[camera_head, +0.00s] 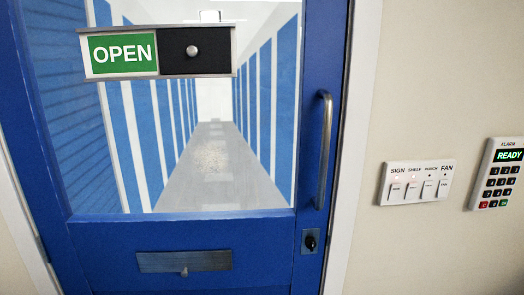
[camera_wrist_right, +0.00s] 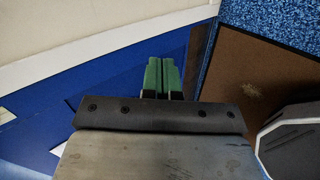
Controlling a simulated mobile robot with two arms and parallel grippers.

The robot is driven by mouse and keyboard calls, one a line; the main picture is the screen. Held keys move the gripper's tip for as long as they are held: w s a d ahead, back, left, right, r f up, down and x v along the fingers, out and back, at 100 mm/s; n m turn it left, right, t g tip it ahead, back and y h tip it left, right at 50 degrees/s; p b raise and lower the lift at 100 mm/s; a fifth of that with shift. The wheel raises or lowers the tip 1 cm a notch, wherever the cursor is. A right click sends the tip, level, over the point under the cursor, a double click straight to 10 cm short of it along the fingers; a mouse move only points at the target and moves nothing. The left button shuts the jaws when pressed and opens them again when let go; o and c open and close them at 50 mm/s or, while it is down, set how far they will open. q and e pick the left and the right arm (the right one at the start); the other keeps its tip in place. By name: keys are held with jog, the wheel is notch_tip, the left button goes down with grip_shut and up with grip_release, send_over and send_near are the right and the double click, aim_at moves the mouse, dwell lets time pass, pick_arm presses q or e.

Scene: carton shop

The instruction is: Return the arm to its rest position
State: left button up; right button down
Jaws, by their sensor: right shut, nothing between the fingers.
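My right gripper (camera_wrist_right: 161,72) shows in the right wrist view. Its two green fingers are together, with nothing between them. They hang over a blue surface, and I see no contact with anything. Neither gripper nor arm shows in the head view. That view holds a blue door (camera_head: 180,228) with a glass pane, which looks closed. My left gripper is not in view.
The door has an OPEN sign (camera_head: 122,53) with a knob, a handle (camera_head: 324,150), a lock (camera_head: 310,241) and a slot plate (camera_head: 184,261). Right of it are a switch panel (camera_head: 417,182) and an alarm keypad (camera_head: 498,174) reading READY. A brown mat (camera_wrist_right: 265,80) lies on blue carpet.

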jog(key=s+a+f+m+g, duration=0.3)
jog(key=s+a+f+m, duration=0.1)
jog(key=s, duration=0.8)
jog(key=s+a+f+m+g, duration=0.3)
jog(key=s+a+f+m, duration=0.2)
jog(key=s, duration=0.7)
jog(key=s+a+f+m+g, duration=0.3)
jog(key=s+f+m, duration=0.3)
jog(key=s, duration=0.6)
notch_tip(320, 180, down, 2)
jog(key=shift+s+a, duration=0.25)
jog(key=shift+a, duration=0.4)
